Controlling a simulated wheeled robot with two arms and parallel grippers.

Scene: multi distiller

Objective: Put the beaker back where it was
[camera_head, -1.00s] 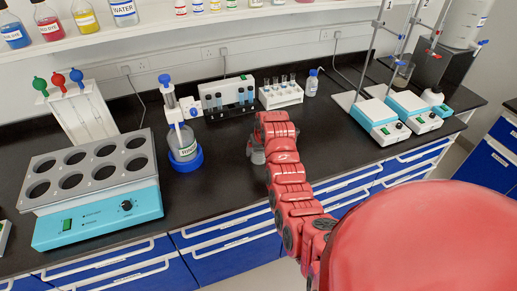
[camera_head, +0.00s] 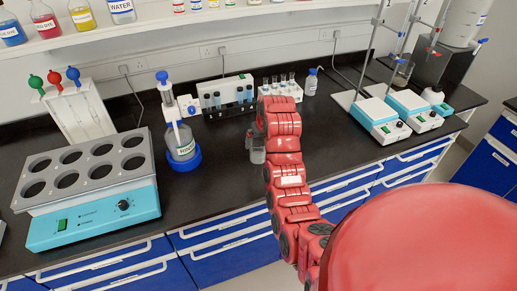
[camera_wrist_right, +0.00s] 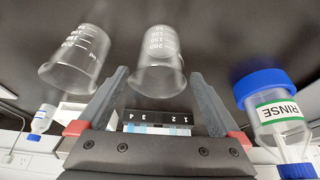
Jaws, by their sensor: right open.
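In the wrist view, which is upside down, two clear glass beakers stand upright on the dark counter. One beaker (camera_wrist_right: 157,62) lies in line with the gap between my right gripper's fingertips (camera_wrist_right: 159,75); the other beaker (camera_wrist_right: 76,58) is to its left, outside the fingers. The fingers are spread apart, with dark space between them and the nearer beaker's sides. In the head view, a beaker (camera_head: 257,156) shows beside my right gripper (camera_head: 257,132), partly hidden by the arm. The second beaker is hard to make out there. My left gripper is not in view.
A rinse bottle (camera_head: 181,142) in a blue holder stands left of the beakers. Behind are a vial rack (camera_head: 228,103) and a white test-tube rack (camera_head: 281,93). A block heater (camera_head: 95,215) fills the left; hotplates (camera_head: 380,117) stand right. The counter front is clear.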

